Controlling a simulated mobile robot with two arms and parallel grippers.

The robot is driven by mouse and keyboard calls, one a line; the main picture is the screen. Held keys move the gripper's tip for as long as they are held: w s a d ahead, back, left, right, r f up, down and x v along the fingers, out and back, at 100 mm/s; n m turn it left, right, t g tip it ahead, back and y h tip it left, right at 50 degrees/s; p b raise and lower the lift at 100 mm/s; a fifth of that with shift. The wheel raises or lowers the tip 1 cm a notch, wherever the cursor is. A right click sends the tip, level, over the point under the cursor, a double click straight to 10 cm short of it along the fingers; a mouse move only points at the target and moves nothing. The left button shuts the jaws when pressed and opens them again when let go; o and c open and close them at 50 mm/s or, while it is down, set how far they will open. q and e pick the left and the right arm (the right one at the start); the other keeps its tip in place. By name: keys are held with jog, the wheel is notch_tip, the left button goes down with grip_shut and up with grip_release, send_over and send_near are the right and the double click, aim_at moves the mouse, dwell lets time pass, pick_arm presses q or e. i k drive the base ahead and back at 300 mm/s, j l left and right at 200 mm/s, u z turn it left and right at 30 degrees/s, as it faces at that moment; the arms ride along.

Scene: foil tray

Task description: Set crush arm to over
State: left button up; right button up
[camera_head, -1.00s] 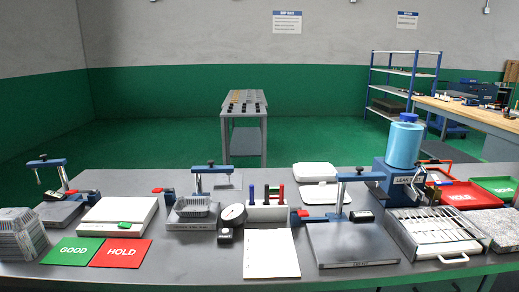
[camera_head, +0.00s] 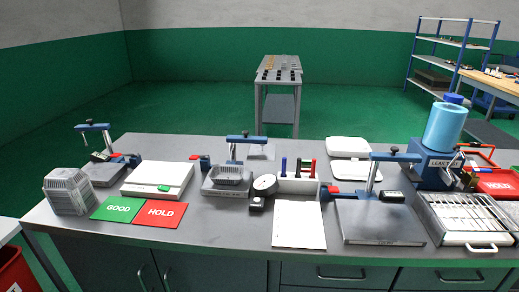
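Three blue-armed stands are on the grey bench in the head view; their labels are too small to read, so I cannot tell for sure which holds the crush arm. The right stand's blue arm (camera_head: 395,156) reaches right from its post, above a wide bare steel plate (camera_head: 380,225). The middle stand's blue arm (camera_head: 246,139) is over a foil tray (camera_head: 230,174) on a block. The left stand's blue arm (camera_head: 93,127) extends left above a small grey base (camera_head: 103,174). Neither gripper is in view.
A stack of foil trays (camera_head: 70,192), green GOOD card (camera_head: 118,208), red HOLD card (camera_head: 160,214), white scale (camera_head: 157,178), dial gauge (camera_head: 265,185), paper sheet (camera_head: 298,225) and blue leak tester (camera_head: 434,167) crowd the bench (camera_head: 215,228). Its front strip is mostly clear.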

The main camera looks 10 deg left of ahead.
aim_at(262, 141)
jog(key=j+z, duration=0.1)
jog(key=z, duration=0.75)
jog(key=j+z, duration=0.35)
jog(key=k+j+z, duration=0.1)
jog(key=j+z, duration=0.25)
jog(key=k+j+z, duration=0.1)
jog(key=j+z, duration=0.25)
jog(key=k+j, duration=0.1)
jog(key=j, duration=0.25)
jog(key=k+j+z, duration=0.1)
jog(key=j, duration=0.25)
jog(key=k+j, duration=0.2)
jog(key=j, duration=0.15)
